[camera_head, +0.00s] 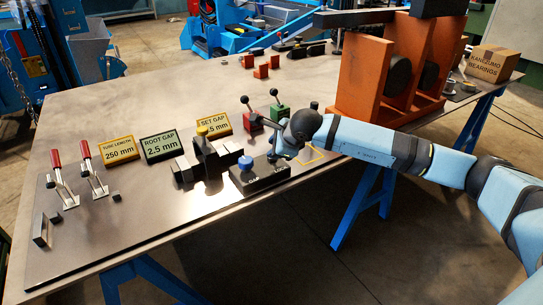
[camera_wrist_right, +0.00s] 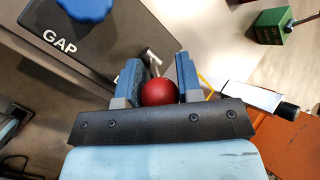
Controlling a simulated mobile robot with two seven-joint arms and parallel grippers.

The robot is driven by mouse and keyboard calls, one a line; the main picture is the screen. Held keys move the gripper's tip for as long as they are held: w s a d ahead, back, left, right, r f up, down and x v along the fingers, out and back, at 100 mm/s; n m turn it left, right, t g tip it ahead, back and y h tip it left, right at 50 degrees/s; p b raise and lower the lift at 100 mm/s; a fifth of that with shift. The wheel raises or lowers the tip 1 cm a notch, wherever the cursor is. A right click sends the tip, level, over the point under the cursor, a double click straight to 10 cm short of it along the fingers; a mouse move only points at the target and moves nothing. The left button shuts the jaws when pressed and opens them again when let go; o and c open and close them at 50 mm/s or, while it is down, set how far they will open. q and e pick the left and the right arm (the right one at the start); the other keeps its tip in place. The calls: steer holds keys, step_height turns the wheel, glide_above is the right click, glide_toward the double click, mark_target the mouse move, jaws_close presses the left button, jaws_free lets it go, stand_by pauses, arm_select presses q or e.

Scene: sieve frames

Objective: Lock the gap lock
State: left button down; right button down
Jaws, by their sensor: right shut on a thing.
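The black gap box (camera_head: 262,180) has a blue knob (camera_head: 246,162) on top. In the right wrist view the box (camera_wrist_right: 95,45) shows the word GAP and the blue knob (camera_wrist_right: 84,8). A lever with a red ball (camera_wrist_right: 160,92) and a short metal stem (camera_wrist_right: 153,58) is at the box's right side. My right gripper (camera_wrist_right: 159,68) is shut on the red ball, one blue finger on each side. In the head view my right gripper (camera_head: 284,150) is at the box's right end, and the red ball is hidden there. My left gripper is not in view.
Red-handled toggle clamps (camera_head: 92,170) are at left. A green lever block (camera_head: 279,112) and a large orange frame (camera_head: 372,80) stand beyond my right arm.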

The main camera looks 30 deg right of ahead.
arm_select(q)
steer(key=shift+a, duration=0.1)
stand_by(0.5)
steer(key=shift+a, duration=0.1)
arm_select(e)
steer(key=c, duration=0.8)
jaws_free()
steer(key=shift+s, duration=0.1)
arm_select(q)
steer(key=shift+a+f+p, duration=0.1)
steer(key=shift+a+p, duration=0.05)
steer(key=shift+p, duration=0.3)
arm_select(e)
steer(key=v, duration=1.3)
steer(key=shift+s+r, duration=0.1)
steer(key=shift+s, duration=0.4)
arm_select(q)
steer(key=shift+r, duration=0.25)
